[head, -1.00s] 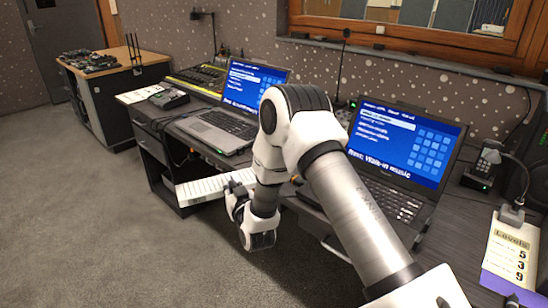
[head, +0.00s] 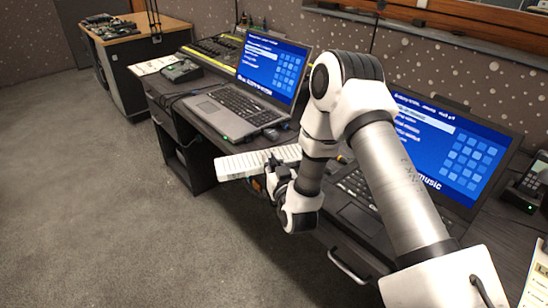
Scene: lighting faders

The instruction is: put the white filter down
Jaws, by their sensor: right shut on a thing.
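My right gripper (head: 275,175) is shut, with its fingers pointing away from me and to the left. It is low in front of the desk's front edge, beside a long white ribbed or keyed panel (head: 245,162). I cannot tell whether the fingers touch the panel. My left gripper is out of view.
An open laptop (head: 232,108) stands on the dark desk left of my arm. A second laptop (head: 462,150) is partly behind my arm. A small black device (head: 181,70) and a lighting console (head: 208,53) are further back. Carpet (head: 110,200) is clear at left.

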